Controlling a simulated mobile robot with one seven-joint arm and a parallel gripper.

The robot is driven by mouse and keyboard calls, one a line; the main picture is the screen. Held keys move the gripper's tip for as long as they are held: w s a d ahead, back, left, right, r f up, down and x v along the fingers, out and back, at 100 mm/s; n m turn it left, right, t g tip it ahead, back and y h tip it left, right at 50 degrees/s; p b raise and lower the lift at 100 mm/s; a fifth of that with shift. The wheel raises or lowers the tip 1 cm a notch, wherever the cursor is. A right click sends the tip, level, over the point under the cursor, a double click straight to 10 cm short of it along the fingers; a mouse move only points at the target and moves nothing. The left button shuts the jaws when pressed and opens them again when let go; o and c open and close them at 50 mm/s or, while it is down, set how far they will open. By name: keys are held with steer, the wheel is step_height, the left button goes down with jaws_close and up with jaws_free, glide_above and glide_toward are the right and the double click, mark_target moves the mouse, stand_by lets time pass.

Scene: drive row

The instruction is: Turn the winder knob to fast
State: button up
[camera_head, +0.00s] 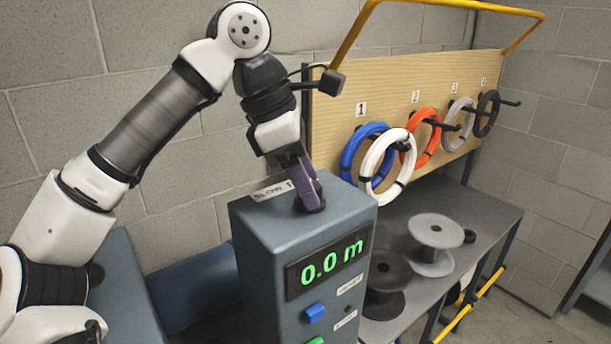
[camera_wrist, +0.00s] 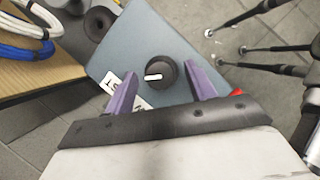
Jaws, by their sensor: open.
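The winder (camera_head: 295,235) is a blue-grey box with a green "0.0 m" display on its front. Its black round knob (camera_wrist: 161,73) is on the top face, with a white pointer mark that points left in the wrist view. In the head view the knob (camera_head: 313,205) is partly hidden by a finger. My gripper (camera_head: 310,192) comes down over the top face, its purple fingers open. In the wrist view the gripper (camera_wrist: 163,70) has one finger on each side of the knob, with gaps showing. A white label (camera_head: 271,191) reading "SLOW" lies beside it; other lettering is hidden by the fingers.
Spools (camera_head: 434,238) stand on the grey bench right of the winder. Coils of cable (camera_head: 369,150) hang on a numbered wooden board behind it, under a yellow frame (camera_head: 357,35). A blue button (camera_head: 314,313) is on the winder's front.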

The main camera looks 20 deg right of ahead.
steer(key=shift+r, duration=0.1)
steer(key=v, duration=1.3)
steer(key=shift+r, duration=0.3)
steer(key=shift+a, duration=0.1)
